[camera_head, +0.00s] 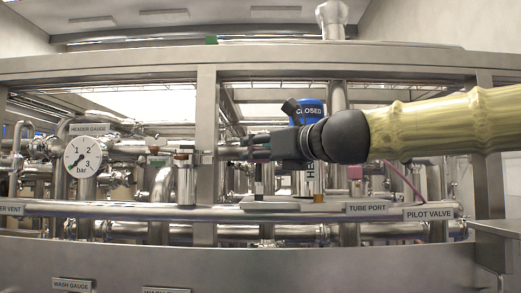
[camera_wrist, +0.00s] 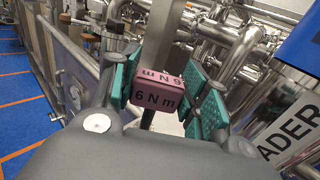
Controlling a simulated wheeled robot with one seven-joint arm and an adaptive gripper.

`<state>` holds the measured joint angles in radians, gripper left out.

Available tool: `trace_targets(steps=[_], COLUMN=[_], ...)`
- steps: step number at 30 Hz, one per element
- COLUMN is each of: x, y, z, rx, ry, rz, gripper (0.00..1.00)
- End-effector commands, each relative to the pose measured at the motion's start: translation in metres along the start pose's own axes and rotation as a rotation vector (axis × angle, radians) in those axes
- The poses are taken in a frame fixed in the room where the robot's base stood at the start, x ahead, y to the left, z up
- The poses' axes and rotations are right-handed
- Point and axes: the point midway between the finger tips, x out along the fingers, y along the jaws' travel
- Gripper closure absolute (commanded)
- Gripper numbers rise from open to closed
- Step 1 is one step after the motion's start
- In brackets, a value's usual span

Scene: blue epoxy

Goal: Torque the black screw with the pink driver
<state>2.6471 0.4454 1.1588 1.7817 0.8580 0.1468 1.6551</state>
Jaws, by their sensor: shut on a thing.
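My gripper (camera_head: 260,148) reaches in from the right in the head view. It is shut on the pink driver (camera_wrist: 155,93), whose block head reads "6 N m" and sits between the green finger pads in the wrist view. A dark shaft (camera_head: 258,181) runs down below the gripper toward a grey plate (camera_head: 285,204) on the horizontal rail. I cannot tell whether its tip touches anything. I cannot make out the black screw; the driver and gripper may hide it.
A blue part marked "CLOSED" (camera_head: 313,107) stands just behind my gripper. A header gauge (camera_head: 82,156) is at left. A metal post (camera_head: 206,150) rises left of the gripper. A small pink block (camera_head: 354,172) is at right, above the "TUBE PORT" label (camera_head: 367,208). Pipes crowd the background.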

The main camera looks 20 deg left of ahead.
Motion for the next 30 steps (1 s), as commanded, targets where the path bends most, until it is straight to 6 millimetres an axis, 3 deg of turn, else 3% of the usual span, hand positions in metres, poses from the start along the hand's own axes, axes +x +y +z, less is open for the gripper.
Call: trace_targets(steps=[21, 22, 24, 26, 30], x=[0.000, 0.000, 0.000, 0.000, 0.000], y=[0.000, 0.000, 0.000, 0.000, 0.000], z=[-0.013, -0.012, -0.011, -0.011, -0.012], rx=[0.001, 0.001, 0.000, 0.000, 0.000], ry=[0.000, 0.000, 0.000, 0.000, 0.000], rz=[0.000, 0.000, 0.000, 0.000, 0.000], gripper=[0.82, 0.51, 0.39, 0.30, 0.30])
